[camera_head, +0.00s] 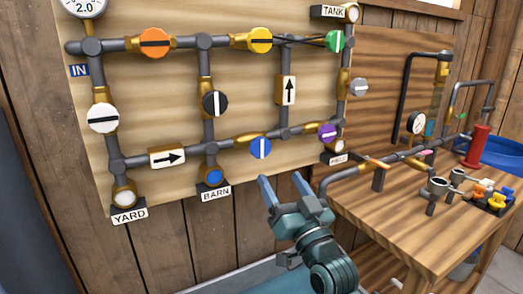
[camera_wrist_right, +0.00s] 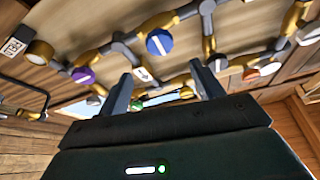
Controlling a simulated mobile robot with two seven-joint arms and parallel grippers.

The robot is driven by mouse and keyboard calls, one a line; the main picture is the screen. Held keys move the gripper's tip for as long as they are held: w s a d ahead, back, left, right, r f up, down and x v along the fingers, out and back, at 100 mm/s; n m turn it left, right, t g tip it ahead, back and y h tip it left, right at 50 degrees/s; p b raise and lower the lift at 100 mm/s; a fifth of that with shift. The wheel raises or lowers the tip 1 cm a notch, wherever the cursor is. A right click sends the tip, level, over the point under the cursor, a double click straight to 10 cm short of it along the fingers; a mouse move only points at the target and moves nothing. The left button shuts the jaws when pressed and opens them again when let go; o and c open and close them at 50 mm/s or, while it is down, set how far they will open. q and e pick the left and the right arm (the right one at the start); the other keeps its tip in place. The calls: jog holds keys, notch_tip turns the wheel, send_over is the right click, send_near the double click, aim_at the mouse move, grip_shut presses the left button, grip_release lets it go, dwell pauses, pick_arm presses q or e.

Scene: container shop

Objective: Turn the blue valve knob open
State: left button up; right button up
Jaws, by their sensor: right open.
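The blue valve knob (camera_head: 261,147) is round with a white stripe. It sits on the lower pipe of the wall board, between the BARN outlet and the purple knob. Its stripe stands near vertical, across the pipe. The knob also shows in the right wrist view (camera_wrist_right: 160,42), beyond the fingertips. My right gripper (camera_head: 281,181) is open and empty, its two fingers pointing up toward the board, below and slightly right of the knob in the head view. In the wrist view the fingers (camera_wrist_right: 160,70) stand apart with nothing between them. My left gripper is out of view.
The purple knob (camera_head: 327,131) is close by on the right. A white arrow plate (camera_head: 168,157) and the BARN outlet (camera_head: 213,177) lie left. A wooden workbench (camera_head: 400,208) with pipes and fittings stands right of my right arm.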

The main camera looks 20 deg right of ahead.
aim_at(262, 148)
jog(key=p+x, duration=0.1)
jog(key=x, duration=1)
jog(key=shift+p, duration=0.35)
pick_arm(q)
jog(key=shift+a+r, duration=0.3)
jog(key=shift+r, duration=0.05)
pick_arm(e)
jog(key=shift+w+r, duration=0.15)
jog(key=shift+w, duration=0.25)
jog(key=c, duration=1)
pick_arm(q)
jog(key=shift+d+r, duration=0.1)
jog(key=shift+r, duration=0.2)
